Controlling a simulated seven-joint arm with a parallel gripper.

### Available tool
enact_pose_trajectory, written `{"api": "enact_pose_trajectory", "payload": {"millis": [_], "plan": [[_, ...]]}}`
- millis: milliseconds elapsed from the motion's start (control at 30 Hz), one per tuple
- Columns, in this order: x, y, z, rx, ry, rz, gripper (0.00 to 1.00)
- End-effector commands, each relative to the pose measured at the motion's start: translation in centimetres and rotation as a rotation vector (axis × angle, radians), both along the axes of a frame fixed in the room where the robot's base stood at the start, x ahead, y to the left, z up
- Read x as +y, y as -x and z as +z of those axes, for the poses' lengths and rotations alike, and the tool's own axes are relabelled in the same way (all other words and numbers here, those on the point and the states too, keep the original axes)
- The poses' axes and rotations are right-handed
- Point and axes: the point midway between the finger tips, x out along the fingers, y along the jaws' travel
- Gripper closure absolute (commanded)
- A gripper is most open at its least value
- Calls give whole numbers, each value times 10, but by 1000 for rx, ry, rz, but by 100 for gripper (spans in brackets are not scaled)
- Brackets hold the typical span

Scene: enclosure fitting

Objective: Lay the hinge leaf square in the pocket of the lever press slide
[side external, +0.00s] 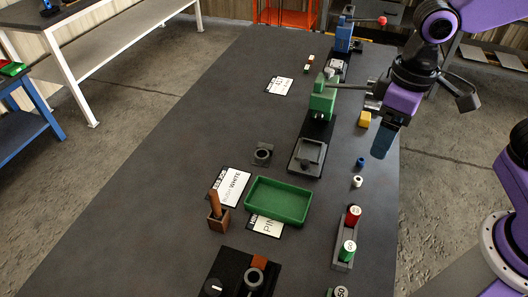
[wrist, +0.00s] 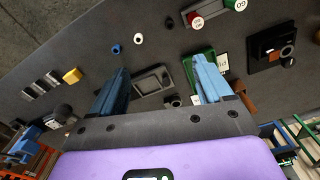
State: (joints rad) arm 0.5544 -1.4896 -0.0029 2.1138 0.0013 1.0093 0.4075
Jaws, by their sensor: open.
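My gripper (side external: 381,148) is in the air to the right of the green lever press (side external: 322,97). In the wrist view its two blue fingers (wrist: 160,65) stand wide apart with nothing between them. The press slide (side external: 306,158) lies in front of the green press, a grey plate with a shallow pocket. It also shows between the fingers in the wrist view (wrist: 153,80). Several flat grey metal pieces (wrist: 41,85) lie at the left of the wrist view, beyond the yellow block; I cannot tell whether one is the hinge leaf. My gripper blocks that area in the side view.
A yellow block (side external: 364,119), a blue cylinder (side external: 360,162) and a white one (side external: 357,181) stand right of the slide. A blue press (side external: 345,38) stands behind. The table's left is clear.

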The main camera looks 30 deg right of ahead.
Motion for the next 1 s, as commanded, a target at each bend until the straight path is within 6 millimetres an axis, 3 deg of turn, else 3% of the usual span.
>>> {"api": "enact_pose_trajectory", "payload": {"millis": [100, 300, 600, 800, 1000], "plan": [[28, -37, 2, 4, 2, -171, 21], [67, -98, 1, 10, 5, -464, 21], [109, -183, -12, 17, 7, -903, 21], [123, -226, -24, 21, 10, -1152, 21], [127, -245, -31, 22, 8, -1276, 21]]}}
